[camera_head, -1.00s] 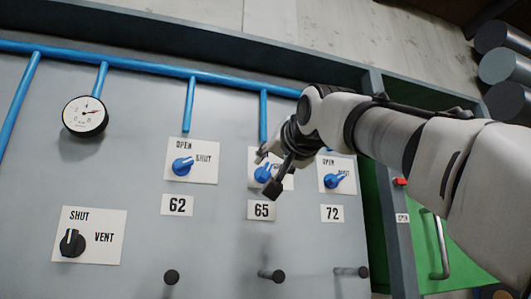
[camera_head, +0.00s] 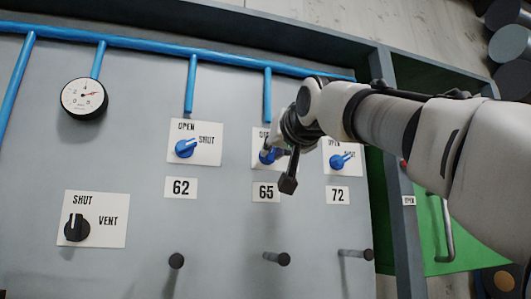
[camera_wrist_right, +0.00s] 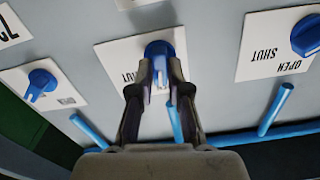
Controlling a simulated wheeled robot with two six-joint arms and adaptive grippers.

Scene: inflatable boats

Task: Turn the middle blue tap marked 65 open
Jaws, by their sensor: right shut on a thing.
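The middle blue tap (camera_head: 267,156) sits on a white card above the label 65 (camera_head: 265,192). My right gripper (camera_head: 278,154) covers part of it in the head view. In the right wrist view, the blue tap (camera_wrist_right: 158,49) is straight ahead, and my right gripper (camera_wrist_right: 159,82) has its two fingers closed on either side of its handle. The handle points down in that upside-down view, roughly toward the blue pipe. The word SHUT shows left of it; OPEN is hidden behind a finger. My left gripper is in neither view.
Blue tap 62 (camera_head: 185,148) and blue tap 72 (camera_head: 340,161) flank it, handles toward SHUT. A black vent knob (camera_head: 77,228), a gauge (camera_head: 84,98) and dark pegs (camera_head: 283,259) also stand out from the panel. A green door (camera_head: 430,225) is at right.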

